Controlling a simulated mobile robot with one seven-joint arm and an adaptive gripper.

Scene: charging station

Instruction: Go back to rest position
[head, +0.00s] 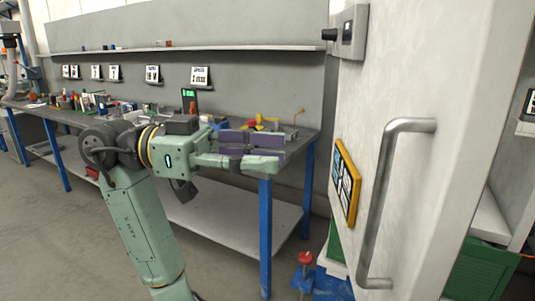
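My gripper (262,152) is at the end of my pale green arm, left of the middle of the head view, and points to the right. Its near finger is pale green, and dull purple pads show behind it. The fingers look apart, and I see nothing clearly held between them. The gripper appears in front of the right end of the grey workbench (295,142) and hides part of its top. I cannot tell how far it is from the bench. My arm rises from the bottom of the view and bends to the right at the elbow.
The workbench has blue legs, a lower shelf (215,207) and many small items on top. On the right stands a white door or panel (430,60) with a grey handle (385,200) and a yellow-framed display (346,182). A red knob (305,258) is low beside it. Floor is clear at left.

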